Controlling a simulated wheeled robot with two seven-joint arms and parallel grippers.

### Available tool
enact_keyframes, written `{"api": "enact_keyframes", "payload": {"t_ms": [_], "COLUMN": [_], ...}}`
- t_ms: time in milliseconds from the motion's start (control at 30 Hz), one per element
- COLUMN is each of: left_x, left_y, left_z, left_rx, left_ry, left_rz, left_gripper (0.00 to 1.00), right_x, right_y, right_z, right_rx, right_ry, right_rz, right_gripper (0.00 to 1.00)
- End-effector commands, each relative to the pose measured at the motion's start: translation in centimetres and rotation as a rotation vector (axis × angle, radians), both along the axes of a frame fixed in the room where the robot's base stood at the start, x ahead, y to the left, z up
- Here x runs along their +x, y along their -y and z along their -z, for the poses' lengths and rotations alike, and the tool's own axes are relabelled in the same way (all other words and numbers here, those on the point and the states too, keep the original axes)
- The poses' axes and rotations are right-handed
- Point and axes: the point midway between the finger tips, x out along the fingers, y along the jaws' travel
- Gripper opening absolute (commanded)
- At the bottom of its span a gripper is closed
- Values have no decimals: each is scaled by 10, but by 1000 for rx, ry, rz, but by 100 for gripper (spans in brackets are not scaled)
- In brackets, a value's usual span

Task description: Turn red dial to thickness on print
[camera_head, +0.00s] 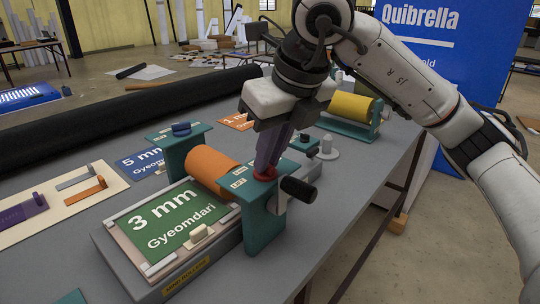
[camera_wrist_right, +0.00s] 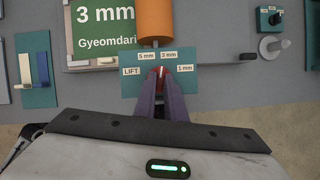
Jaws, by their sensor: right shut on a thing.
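The red dial (camera_head: 264,176) sits on top of the teal end post (camera_head: 262,217) of a small roller press. My right gripper (camera_head: 267,163) points down and its purple fingers are shut on the dial. In the right wrist view the red dial (camera_wrist_right: 161,70) shows between the fingers, on a teal plate (camera_wrist_right: 128,87) marked LIFT, 5 mm, 3 mm and 1 mm. The green print (camera_head: 175,222) on the press bed reads "3 mm Gyeomdari". My left gripper is not in view.
An orange roller (camera_head: 211,168) spans the press, with a black crank handle (camera_head: 298,189) beside the dial post. A blue print marked 5 mm (camera_head: 140,163) lies behind. A yellow roller (camera_head: 350,107) stands farther back. A long black roll (camera_head: 120,112) lies along the table's left side.

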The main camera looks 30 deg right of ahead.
Motion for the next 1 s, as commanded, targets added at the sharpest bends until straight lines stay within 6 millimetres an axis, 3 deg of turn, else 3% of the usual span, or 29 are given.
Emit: {"api": "enact_keyframes", "payload": {"t_ms": [400, 933, 967, 1000], "left_x": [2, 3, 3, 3], "left_y": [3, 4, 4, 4], "left_z": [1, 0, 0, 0], "left_rx": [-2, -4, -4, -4], "left_ry": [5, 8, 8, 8], "left_rz": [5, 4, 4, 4], "left_gripper": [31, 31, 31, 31], "right_x": [0, 0, 0, 0], "right_y": [-2, -2, -2, -2], "right_z": [-1, -1, -1, -1], "right_rx": [1, 1, 1, 1], "right_ry": [3, 1, 1, 1], "right_rz": [175, 196, 195, 195], "right_gripper": [0, 0, 15, 22]}}
